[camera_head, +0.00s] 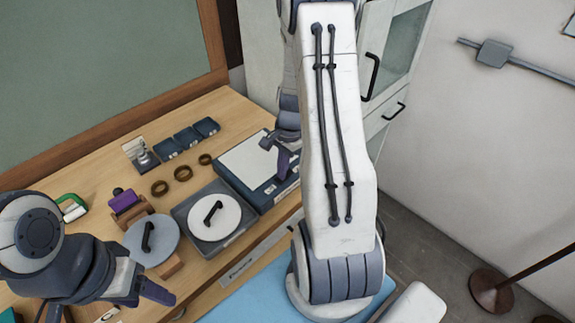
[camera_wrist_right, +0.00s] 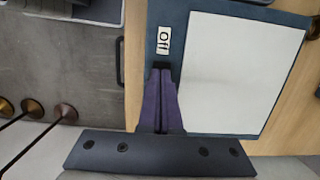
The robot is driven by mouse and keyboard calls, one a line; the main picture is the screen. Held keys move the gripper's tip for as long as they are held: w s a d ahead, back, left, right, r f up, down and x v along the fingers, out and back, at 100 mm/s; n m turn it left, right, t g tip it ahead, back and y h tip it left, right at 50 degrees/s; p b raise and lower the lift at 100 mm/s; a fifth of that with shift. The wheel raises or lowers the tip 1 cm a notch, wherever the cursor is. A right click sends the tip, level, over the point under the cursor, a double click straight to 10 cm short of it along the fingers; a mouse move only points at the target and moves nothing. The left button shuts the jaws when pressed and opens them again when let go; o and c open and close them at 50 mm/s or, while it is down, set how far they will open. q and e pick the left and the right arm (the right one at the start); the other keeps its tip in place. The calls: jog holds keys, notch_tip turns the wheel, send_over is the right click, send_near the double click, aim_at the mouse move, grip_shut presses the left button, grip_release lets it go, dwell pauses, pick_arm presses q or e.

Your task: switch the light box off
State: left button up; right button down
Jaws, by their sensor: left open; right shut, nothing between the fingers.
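The light box (camera_head: 243,162) is a flat dark-blue box with a pale panel, lying on the wooden worktop near its right end. It also shows in the right wrist view (camera_wrist_right: 235,75). In the head view my right gripper (camera_head: 284,165) is at the box's right edge, partly hidden by my arm. I cannot tell whether it touches. My left gripper (camera_head: 108,302) is open and empty at the lower left.
Left of the light box are a dark tray with a white disc (camera_head: 225,222) and a grey disc (camera_head: 165,242) on a wooden stand. Several dark blocks (camera_head: 187,138) and brown rings (camera_head: 183,173) lie behind. A white cabinet (camera_head: 372,120) stands at the back right.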

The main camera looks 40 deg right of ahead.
jog(key=shift+d+f, duration=0.15)
jog(key=shift+d, duration=0.25)
jog(key=shift+d+p, duration=0.3)
jog(key=shift+d, duration=0.2)
